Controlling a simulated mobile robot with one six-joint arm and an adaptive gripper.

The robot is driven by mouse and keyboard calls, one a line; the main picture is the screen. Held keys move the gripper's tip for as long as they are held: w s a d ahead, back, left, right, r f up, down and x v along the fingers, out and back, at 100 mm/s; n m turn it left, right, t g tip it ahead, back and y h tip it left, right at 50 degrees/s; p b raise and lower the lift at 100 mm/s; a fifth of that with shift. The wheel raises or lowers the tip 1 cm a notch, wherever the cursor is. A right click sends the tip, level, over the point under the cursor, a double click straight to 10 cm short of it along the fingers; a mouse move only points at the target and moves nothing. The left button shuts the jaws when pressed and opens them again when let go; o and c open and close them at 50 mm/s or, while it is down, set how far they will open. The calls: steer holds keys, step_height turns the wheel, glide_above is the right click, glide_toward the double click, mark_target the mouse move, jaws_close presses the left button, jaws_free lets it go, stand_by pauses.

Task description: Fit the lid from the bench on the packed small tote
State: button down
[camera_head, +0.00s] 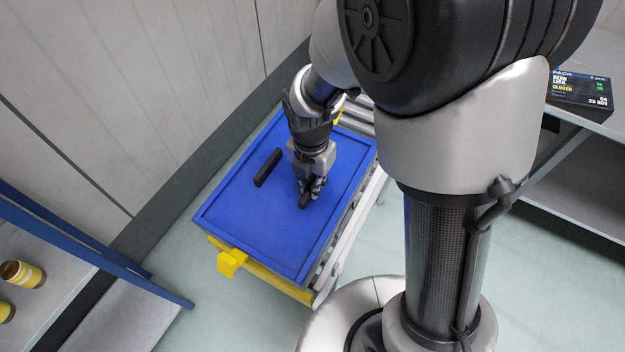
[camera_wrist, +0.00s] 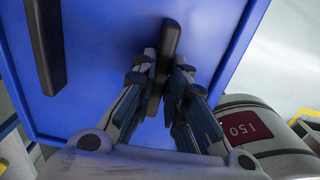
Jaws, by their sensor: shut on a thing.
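A blue rectangular lid (camera_head: 255,222) with a raised edge lies roughly flat at the middle of the head view. It fills much of the wrist view (camera_wrist: 105,70). Two black bar handles stand on it. My gripper (camera_head: 311,192) points down at the right-hand handle (camera_head: 304,202). In the wrist view its fingers (camera_wrist: 168,80) close on both sides of that handle (camera_wrist: 172,38). The other handle (camera_head: 267,167) is free, to the left. The lid hides what lies under it; I cannot tell whether a tote is there or whether the lid touches it.
A yellow block (camera_head: 231,262) and yellow bar show below the lid's front edge, beside a pale rail (camera_head: 345,243). A wall is close on the left. A shelf with yellow-banded cans (camera_head: 22,274) stands at lower left. A black box (camera_head: 579,90) lies on the right shelf.

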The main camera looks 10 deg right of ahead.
steer(key=shift+f+b, duration=0.5)
steer(key=shift+f, duration=0.35)
steer(key=c, duration=1.5)
jaws_free()
steer(key=shift+r, duration=0.15)
steer(key=r, duration=1.1)
steer(key=shift+s+a+r, duration=0.1)
steer(key=shift+s+r, duration=0.15)
steer(key=shift+r, duration=0.15)
